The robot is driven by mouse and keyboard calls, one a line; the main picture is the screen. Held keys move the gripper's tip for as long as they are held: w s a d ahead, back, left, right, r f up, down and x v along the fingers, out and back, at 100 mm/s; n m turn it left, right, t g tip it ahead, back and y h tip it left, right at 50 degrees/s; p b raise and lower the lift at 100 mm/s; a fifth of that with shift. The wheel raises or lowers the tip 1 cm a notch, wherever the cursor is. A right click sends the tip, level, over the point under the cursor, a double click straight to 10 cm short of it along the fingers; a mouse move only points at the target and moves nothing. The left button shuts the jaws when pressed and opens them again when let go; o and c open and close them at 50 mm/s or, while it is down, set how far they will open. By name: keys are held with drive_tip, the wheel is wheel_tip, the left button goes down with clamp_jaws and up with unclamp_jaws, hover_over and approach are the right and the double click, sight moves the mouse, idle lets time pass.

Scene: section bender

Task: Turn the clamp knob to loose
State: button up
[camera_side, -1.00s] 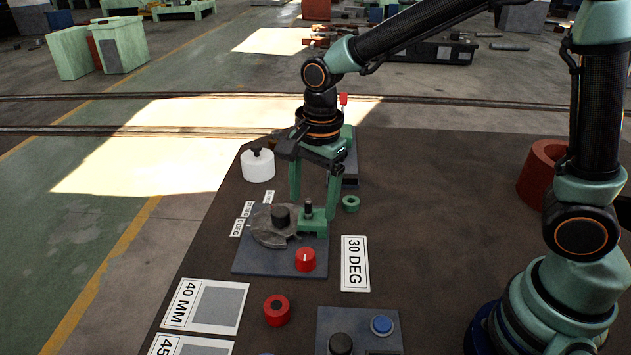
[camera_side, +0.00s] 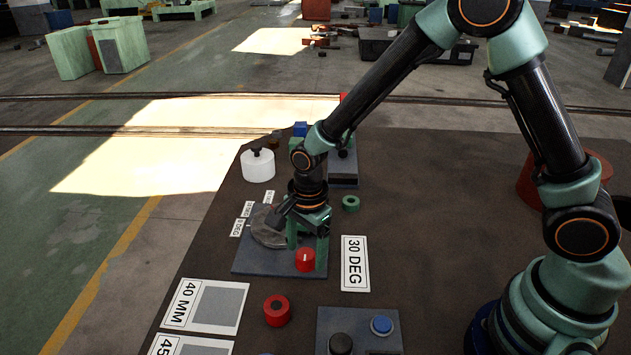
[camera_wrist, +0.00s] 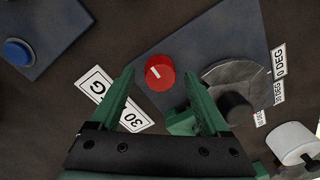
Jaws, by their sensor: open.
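The red clamp knob (camera_side: 305,261), with a white pointer line, sits on the near right part of the bender's blue-grey base plate (camera_side: 262,266). In the wrist view the knob (camera_wrist: 160,73) lies midway between my open fingertips, its pointer slanting to the upper left. My gripper (camera_side: 308,250) points down over the plate, one finger close to the knob's right side. In the wrist view the fingers (camera_wrist: 160,80) are apart and empty. Whether they touch the knob I cannot tell. The grey bending disc (camera_wrist: 235,85) and its dark post are partly hidden by my gripper in the side view.
A 30 DEG card (camera_side: 355,264) lies right of the plate. A red ring (camera_side: 277,310) and a panel with a blue button (camera_side: 382,325) stand nearer. A white weight (camera_side: 258,166) and a green ring (camera_side: 350,202) stand farther back.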

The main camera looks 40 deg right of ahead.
drive_tip(key=shift+f, duration=0.3)
clamp_jaws()
